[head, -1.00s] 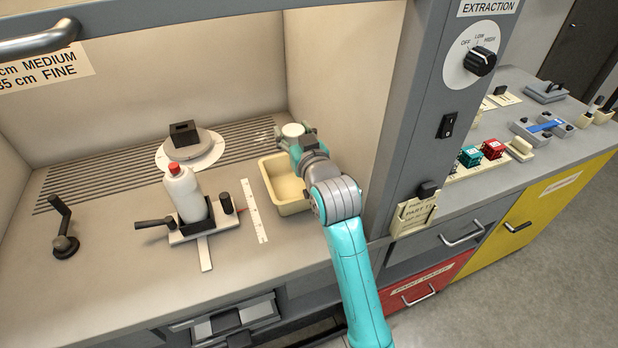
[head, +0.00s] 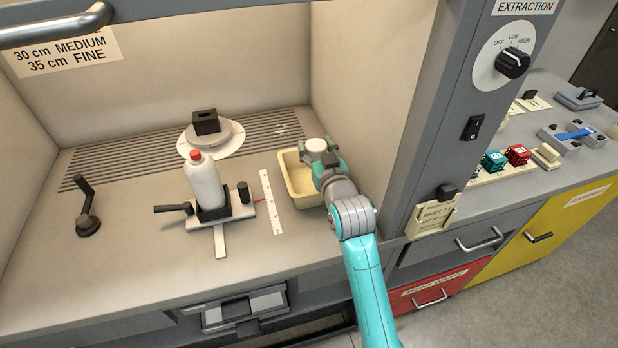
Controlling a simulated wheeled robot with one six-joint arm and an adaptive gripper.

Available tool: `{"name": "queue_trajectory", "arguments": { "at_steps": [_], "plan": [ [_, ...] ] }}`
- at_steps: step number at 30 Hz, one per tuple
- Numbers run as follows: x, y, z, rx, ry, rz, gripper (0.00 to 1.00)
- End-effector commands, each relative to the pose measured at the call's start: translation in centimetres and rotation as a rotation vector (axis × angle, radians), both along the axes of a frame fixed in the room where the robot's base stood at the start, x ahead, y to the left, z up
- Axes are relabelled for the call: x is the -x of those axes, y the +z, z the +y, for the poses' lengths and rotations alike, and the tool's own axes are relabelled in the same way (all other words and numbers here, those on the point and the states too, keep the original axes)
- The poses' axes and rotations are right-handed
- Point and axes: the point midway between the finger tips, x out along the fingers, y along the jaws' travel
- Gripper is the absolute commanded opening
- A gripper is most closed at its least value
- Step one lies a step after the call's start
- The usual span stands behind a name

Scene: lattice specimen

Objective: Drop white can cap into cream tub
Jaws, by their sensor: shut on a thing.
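The white can cap (head: 316,145) is held in my gripper (head: 321,154), which is shut on it. The cap is over the back right part of the cream tub (head: 287,178), and I cannot tell its exact height above the rim. The tub stands on the booth floor near the right wall. My gripper and wrist hide the tub's right side. The part of the tub's inside that I can see looks empty.
A white spray can (head: 204,185) with a red nozzle stands in a dark holder left of the tub. A ruler strip (head: 271,203) lies between them. A round turntable (head: 230,133) with a dark block is behind. The booth's grey post (head: 425,120) stands close right of my arm.

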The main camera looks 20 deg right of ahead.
Motion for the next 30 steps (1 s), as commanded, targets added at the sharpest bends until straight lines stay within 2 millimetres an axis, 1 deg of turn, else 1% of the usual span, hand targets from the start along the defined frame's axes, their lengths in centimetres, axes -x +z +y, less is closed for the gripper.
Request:
{"name": "queue_trajectory", "arguments": {
  "at_steps": [2, 3, 6, 15, 19, 23, 30],
  "plan": [
    [0.0, 0.0, 0.0, 0.0, 0.0, 0.0, 0.27],
    [0.0, 0.0, 0.0, 0.0, 0.0, 0.0, 0.65],
    [0.0, 0.0, 0.0, 0.0, 0.0, 0.0, 0.86],
    [0.0, 0.0, 0.0, 0.0, 0.0, 0.0, 0.86],
    [0.7, 0.0, 0.0, 0.0, 0.0, 0.0, 0.86],
    [2.4, 0.1, 0.0, 0.0, 0.0, 0.0, 0.86],
    [7.2, 0.3, 0.0, 0.0, 0.0, 0.001, 0.86]
  ]
}}
